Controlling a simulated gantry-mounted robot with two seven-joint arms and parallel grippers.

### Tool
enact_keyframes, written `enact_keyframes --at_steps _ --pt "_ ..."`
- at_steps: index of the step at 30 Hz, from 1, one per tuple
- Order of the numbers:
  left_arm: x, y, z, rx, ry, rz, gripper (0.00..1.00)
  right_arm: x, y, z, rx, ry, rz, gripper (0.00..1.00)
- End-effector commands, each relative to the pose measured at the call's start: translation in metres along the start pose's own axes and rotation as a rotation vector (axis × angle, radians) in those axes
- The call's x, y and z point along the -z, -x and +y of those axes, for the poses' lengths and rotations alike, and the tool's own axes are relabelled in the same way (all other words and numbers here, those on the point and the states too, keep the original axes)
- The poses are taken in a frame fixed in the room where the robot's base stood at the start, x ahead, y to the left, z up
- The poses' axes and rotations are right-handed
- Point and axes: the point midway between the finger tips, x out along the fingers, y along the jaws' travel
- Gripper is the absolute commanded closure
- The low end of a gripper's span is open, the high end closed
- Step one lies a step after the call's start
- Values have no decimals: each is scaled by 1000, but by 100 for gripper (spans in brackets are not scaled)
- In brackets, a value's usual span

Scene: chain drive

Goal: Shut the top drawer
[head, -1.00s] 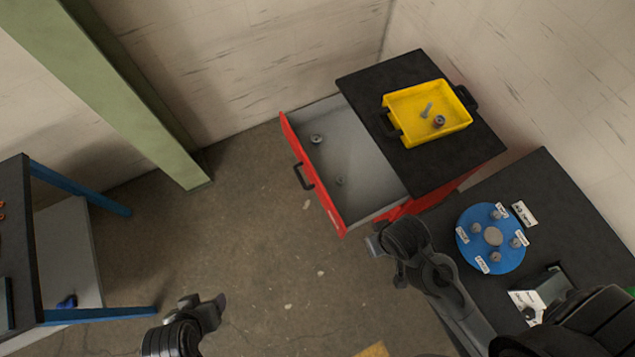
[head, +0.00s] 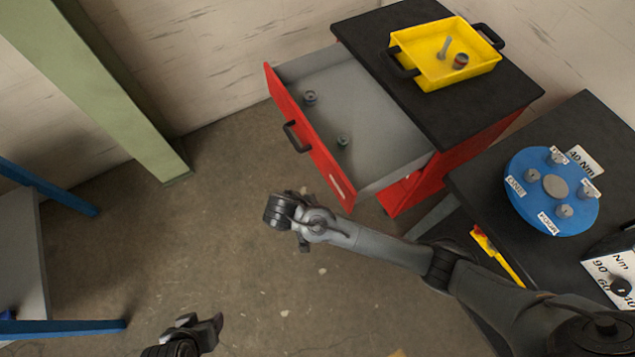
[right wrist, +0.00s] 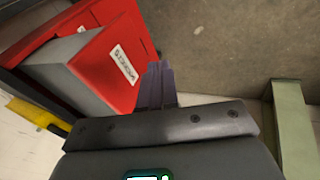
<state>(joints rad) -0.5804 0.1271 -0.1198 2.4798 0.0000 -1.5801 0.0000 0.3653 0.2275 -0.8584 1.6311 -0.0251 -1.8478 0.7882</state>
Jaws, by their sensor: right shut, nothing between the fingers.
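The top drawer (head: 375,110) is pulled out from the red cabinet (head: 455,160) with the black top. Its red front (head: 305,140) faces left and has a dark handle (head: 297,137). My right gripper (head: 278,207) is below and left of the drawer front in the head view, apart from the handle. In the right wrist view its fingers (right wrist: 156,84) are shut and empty, close in the picture to a red panel with a white label (right wrist: 122,65). Contact cannot be told. My left gripper (head: 200,325) is low in the head view, away from the drawer; its opening is unclear.
Small metal parts (head: 310,98) lie in the drawer. A yellow tray (head: 425,75) with parts stands on the cabinet. A dark table with a blue disc (head: 540,215) is at right. A green post (head: 120,100) stands at left. The floor before the drawer is clear.

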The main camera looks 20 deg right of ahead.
Motion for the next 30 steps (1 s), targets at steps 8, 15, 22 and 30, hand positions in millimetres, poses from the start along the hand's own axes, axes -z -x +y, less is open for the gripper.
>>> enact_keyframes --at_steps 8,15,22,30 --pt "-24 -76 5 -6 7 1 36 74 -20 -2 -61 -22 180 100" --pt "-28 -92 7 -10 12 3 36 101 -12 5 -68 -49 239 100" --pt "-30 -98 7 -8 10 5 36 108 -32 7 -69 -51 242 100" --pt "-35 -114 6 -2 2 3 36 119 -81 10 -69 -52 241 100"
